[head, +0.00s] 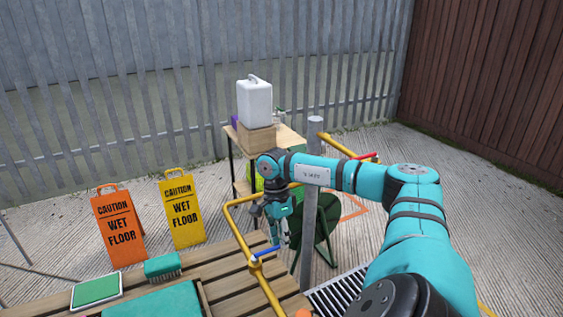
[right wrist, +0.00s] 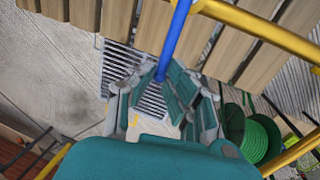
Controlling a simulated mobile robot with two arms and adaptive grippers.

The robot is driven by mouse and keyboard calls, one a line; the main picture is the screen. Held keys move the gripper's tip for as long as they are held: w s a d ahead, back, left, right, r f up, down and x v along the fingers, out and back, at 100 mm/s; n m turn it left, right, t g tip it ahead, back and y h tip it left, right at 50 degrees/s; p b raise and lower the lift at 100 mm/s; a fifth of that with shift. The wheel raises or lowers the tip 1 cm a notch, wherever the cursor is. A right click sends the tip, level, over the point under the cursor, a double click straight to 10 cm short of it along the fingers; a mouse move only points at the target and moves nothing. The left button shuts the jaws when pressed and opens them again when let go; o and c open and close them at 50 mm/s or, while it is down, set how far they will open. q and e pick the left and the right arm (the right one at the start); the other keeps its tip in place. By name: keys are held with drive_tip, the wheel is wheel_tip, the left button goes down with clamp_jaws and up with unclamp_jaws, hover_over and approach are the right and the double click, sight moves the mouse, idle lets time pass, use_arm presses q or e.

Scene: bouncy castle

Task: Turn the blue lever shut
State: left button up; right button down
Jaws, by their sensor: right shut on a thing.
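The blue lever (head: 266,252) is a short bar on a yellow pipe (head: 262,278) beside the wooden slatted bench. In the head view it slants up to the right from its valve, toward my right gripper (head: 284,238). The gripper points down, and its fingers are shut on the lever's free end. In the right wrist view the blue lever (right wrist: 176,38) runs down from the top edge to between the fingers of my right gripper (right wrist: 165,88). The lever's tip is partly hidden by the fingers. My left gripper is not in view.
A red lever (head: 365,157) sits on the yellow pipe farther back. A grey post (head: 310,225) stands close behind my gripper, near a green hose reel (right wrist: 262,138). A teal brush (head: 163,266) lies on the bench (head: 225,262). Caution signs (head: 181,212) stand left.

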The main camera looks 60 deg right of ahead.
drive_tip(key=c, duration=1.4)
unclamp_jaws()
drive_tip(key=shift+w, duration=0.15)
drive_tip(key=shift+r, duration=0.15)
drive_tip(key=r, duration=0.4)
drive_tip(key=w+r, duration=0.1)
drive_tip(key=r, duration=0.2)
drive_tip(key=w+d+r, duration=0.1)
drive_tip(key=r, duration=0.3)
drive_tip(key=shift+r, duration=0.3)
